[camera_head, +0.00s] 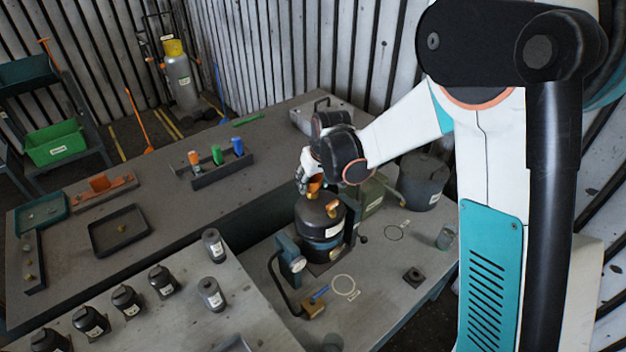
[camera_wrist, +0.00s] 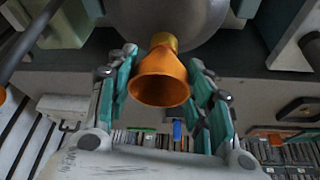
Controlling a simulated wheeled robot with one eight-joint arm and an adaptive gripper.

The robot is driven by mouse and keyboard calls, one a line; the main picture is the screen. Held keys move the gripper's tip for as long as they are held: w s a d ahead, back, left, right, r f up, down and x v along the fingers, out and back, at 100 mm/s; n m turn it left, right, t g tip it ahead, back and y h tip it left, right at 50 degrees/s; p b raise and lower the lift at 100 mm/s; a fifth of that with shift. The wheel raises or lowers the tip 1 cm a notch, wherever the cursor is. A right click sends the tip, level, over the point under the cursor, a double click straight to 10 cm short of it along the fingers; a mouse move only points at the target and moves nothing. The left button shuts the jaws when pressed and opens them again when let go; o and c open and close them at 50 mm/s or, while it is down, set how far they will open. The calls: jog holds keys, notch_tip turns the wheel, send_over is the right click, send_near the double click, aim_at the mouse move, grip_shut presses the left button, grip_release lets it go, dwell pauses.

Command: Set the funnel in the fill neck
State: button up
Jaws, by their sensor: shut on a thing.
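An orange funnel (camera_wrist: 160,84) is between the two fingers of my gripper (camera_wrist: 165,90) in the wrist view, its wide mouth toward the camera. Its narrow end meets a yellowish collar at a dark rounded vessel (camera_wrist: 185,20); I cannot tell how deep the spout sits. In the head view the funnel (camera_head: 314,187) shows as a small orange patch at the top of the dark and blue vessel (camera_head: 319,222), partly hidden by my gripper (camera_head: 309,184). My gripper is shut on the funnel. The fill neck itself is mostly hidden.
The vessel stands in a blue-sided stand (camera_head: 288,262) with a gauge. A grey pot (camera_head: 424,182) and green can (camera_head: 371,197) stand close on its right. Black bottles (camera_head: 128,299) line the front bench. A rack with coloured bottles (camera_head: 216,171) is behind.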

aim_at(313, 177)
jog(key=o, duration=1.4)
jog(key=shift+c, duration=0.2)
jog(key=shift+r, duration=0.15)
jog(key=shift+r+p, duration=1.95)
jog(key=shift+r, duration=1.4)
